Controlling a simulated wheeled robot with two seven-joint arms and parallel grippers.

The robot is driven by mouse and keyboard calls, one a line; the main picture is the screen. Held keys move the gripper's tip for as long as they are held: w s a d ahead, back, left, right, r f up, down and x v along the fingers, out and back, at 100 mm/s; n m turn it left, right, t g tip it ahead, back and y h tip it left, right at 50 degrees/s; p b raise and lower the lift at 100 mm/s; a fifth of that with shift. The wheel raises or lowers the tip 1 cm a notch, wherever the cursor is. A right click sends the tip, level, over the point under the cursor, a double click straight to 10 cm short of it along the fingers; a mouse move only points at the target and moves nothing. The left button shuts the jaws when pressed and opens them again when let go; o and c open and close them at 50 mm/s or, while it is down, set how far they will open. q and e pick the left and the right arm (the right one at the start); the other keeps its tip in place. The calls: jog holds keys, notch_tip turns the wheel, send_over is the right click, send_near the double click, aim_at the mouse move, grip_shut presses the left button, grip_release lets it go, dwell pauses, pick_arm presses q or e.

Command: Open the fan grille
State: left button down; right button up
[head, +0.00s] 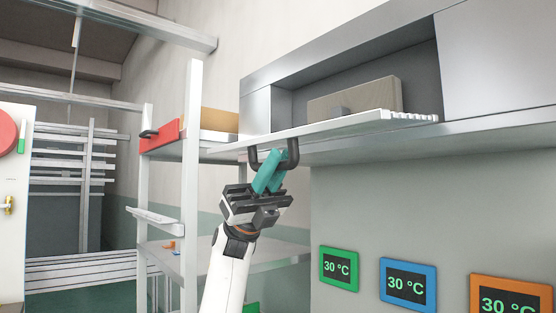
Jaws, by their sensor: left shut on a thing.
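The fan grille (330,129) is a pale flat panel in the upper part of the head view. It lies nearly level, swung out in front of the opening in the grey metal housing (470,62). A dark U-shaped handle (292,152) hangs from its near edge. My left gripper (270,168), with teal fingers, reaches up from below and is shut on this handle. Inside the opening a beige box-like block (362,97) shows behind the grille. My right gripper is not in the view.
Three temperature displays reading 30 °C, one green (339,268), one blue (408,284) and one orange (508,298), are on the wall at the lower right. A white shelf frame (191,190) with a red bin (160,136) stands left of my arm.

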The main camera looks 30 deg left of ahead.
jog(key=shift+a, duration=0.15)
pick_arm(q)
jog(key=c, duration=1.4)
grip_release()
jog(key=shift+w, duration=0.1)
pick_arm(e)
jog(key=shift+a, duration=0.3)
pick_arm(q)
jog(key=shift+f, duration=0.1)
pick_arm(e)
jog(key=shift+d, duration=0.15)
